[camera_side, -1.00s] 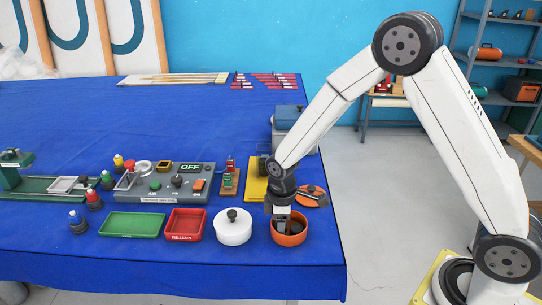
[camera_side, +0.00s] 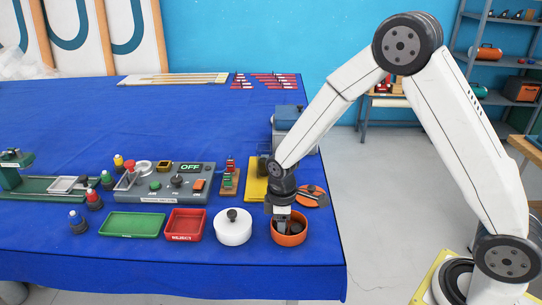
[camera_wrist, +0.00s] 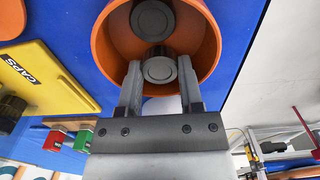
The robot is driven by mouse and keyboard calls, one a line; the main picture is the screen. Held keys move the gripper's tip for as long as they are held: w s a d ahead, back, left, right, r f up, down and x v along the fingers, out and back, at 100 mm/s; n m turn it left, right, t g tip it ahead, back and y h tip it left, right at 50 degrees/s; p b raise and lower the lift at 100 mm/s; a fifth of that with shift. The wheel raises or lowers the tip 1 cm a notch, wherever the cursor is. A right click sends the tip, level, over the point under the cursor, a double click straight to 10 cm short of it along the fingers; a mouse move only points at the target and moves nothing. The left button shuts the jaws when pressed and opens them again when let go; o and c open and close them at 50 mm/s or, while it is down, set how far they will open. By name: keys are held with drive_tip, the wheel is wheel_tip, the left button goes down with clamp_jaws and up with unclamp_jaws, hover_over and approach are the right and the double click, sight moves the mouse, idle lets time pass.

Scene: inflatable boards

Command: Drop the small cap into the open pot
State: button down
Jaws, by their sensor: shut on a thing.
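The open pot is orange and round (camera_side: 290,240), near the front right of the blue table. In the wrist view its orange wall (camera_wrist: 102,45) surrounds my fingertips. My gripper (camera_side: 283,228) points down into the pot. In the wrist view my gripper (camera_wrist: 159,72) is shut on a small dark grey cap (camera_wrist: 159,69), held between the fingertips within the pot's mouth. Another dark round piece (camera_wrist: 153,20) lies in the pot beside it. I cannot tell whether the held cap touches the pot's floor.
A white lidded pot (camera_side: 232,231) stands just left of the orange one. An orange lid with a dark knob (camera_side: 312,198) lies behind right. Red (camera_side: 184,226) and green (camera_side: 131,225) trays are further left. A yellow CAPS plate (camera_wrist: 35,75) lies behind. The table's right edge is close.

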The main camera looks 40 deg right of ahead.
idle(0.4)
drive_tip(key=shift+c, duration=0.8)
unclamp_jaws()
drive_tip(key=shift+c, duration=1.3)
drive_tip(key=shift+o, duration=1.2)
drive_tip(key=shift+r, duration=0.3)
drive_tip(key=shift+w+a+r, duration=0.1)
drive_tip(key=shift+w+r, duration=0.05)
drive_tip(key=shift+r, duration=3.05)
drive_tip(key=shift+s, duration=0.25)
